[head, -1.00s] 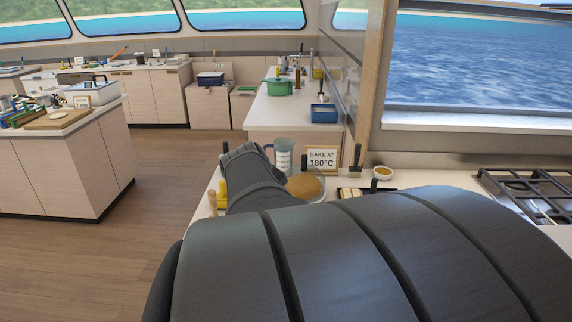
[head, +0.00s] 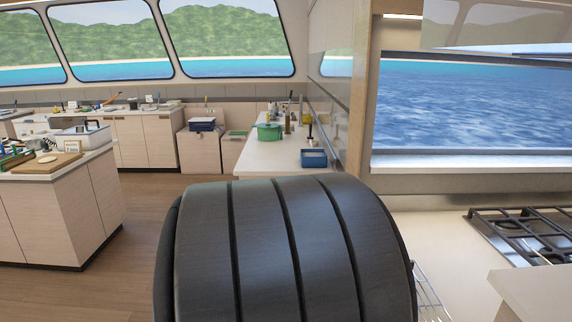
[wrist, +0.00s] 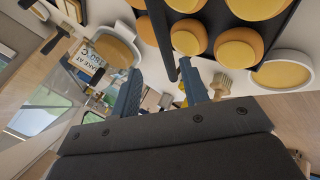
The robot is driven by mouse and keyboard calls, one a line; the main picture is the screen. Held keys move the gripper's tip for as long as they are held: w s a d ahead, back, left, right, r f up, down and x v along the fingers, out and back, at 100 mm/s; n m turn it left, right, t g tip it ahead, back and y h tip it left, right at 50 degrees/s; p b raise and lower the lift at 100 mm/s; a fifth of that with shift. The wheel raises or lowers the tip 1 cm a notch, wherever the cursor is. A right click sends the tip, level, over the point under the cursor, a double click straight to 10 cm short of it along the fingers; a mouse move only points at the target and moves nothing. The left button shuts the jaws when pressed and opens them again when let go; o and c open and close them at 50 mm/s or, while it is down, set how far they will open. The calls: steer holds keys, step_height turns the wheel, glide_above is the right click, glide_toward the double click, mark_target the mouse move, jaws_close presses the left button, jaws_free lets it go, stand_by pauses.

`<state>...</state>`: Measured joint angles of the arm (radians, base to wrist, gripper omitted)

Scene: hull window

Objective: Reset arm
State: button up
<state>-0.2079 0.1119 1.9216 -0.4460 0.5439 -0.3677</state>
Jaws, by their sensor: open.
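My gripper (wrist: 161,68) shows in the wrist view with its two blue-grey fingers spread apart and nothing between them. In the head view a large dark link of my arm fills the lower middle and hides my gripper. In the wrist view a dark tray (wrist: 221,37) with several round golden pieces (wrist: 187,38) lies beyond the fingers at the top. A dark bar at its near edge appears close to the fingers; whether they touch is unclear.
In the wrist view a "BAKE AT 180°C" sign (wrist: 86,56), a clear container with tan contents (wrist: 118,50), a brush (wrist: 222,82) and a white bowl (wrist: 281,74) surround the tray.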

steer(key=x, duration=0.4)
steer(key=shift+w+f, duration=0.1)
steer(key=shift+f, duration=0.65)
steer(key=shift+r, duration=0.1)
steer(key=shift+w+r, duration=0.1)
stand_by(0.6)
